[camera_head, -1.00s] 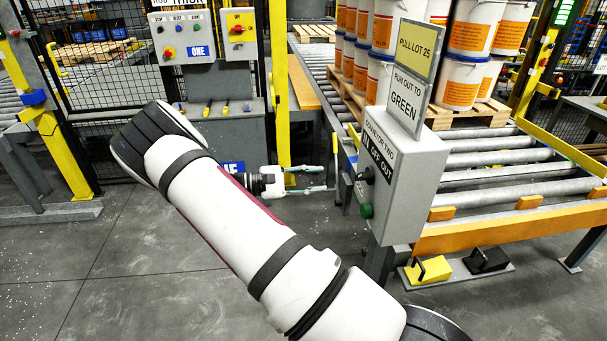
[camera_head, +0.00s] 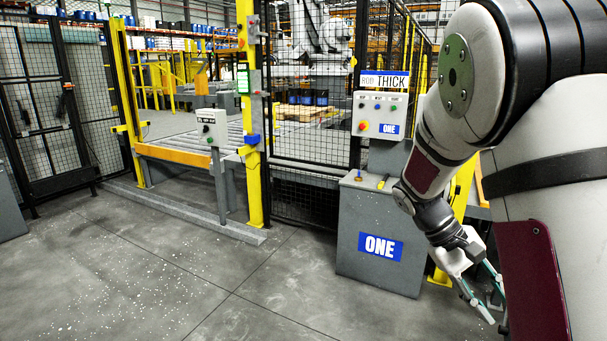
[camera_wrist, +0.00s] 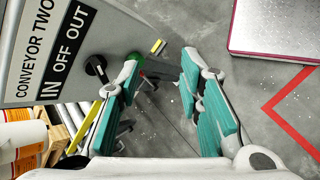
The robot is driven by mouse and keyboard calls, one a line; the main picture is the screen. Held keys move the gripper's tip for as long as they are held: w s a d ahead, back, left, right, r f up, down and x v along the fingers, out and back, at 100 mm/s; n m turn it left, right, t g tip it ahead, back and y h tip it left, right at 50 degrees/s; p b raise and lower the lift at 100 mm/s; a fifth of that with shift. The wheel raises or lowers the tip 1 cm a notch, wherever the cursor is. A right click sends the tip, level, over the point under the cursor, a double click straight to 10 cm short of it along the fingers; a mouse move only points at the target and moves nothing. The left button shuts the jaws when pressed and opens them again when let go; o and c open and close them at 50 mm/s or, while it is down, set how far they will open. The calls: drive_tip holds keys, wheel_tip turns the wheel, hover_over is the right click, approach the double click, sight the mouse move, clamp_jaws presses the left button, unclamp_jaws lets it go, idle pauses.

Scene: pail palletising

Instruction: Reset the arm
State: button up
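My gripper (camera_head: 492,302) hangs low at the right of the head view, pointing down and to the right beside the grey ONE cabinet (camera_head: 358,225). Part of it is hidden behind my own arm. In the wrist view my gripper (camera_wrist: 160,72) has its two teal-padded fingers well apart, with nothing between them. The grey CONVEYOR TWO box (camera_wrist: 75,25) with IN OFF OUT lettering is at the upper left of the wrist view. Its black knob (camera_wrist: 97,68) is close to the left finger, and whether they touch I cannot tell.
A button panel (camera_head: 380,113) stands above the cabinet. A yellow post (camera_head: 250,150), mesh fence (camera_head: 300,160) and roller conveyor (camera_head: 178,148) are behind. Orange-labelled pails (camera_wrist: 22,140) and a red-edged platform (camera_wrist: 275,28) flank the wrist view. The floor at left is clear.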

drive_tip(key=s+a+r+t+y, duration=0.3)
drive_tip(key=s+a+r+t, duration=0.2)
drive_tip(key=a, duration=0.4)
drive_tip(key=s+a+r+t+y, duration=0.3)
drive_tip(key=s+a+r+t, duration=0.3)
drive_tip(key=s, duration=0.4)
drive_tip(key=a+r, duration=0.1)
drive_tip(key=a, duration=0.1)
drive_tip(key=shift+a+y, duration=0.35)
drive_tip(key=shift+y, duration=0.05)
drive_tip(key=shift+w+r, duration=0.1)
drive_tip(key=shift+r, duration=0.05)
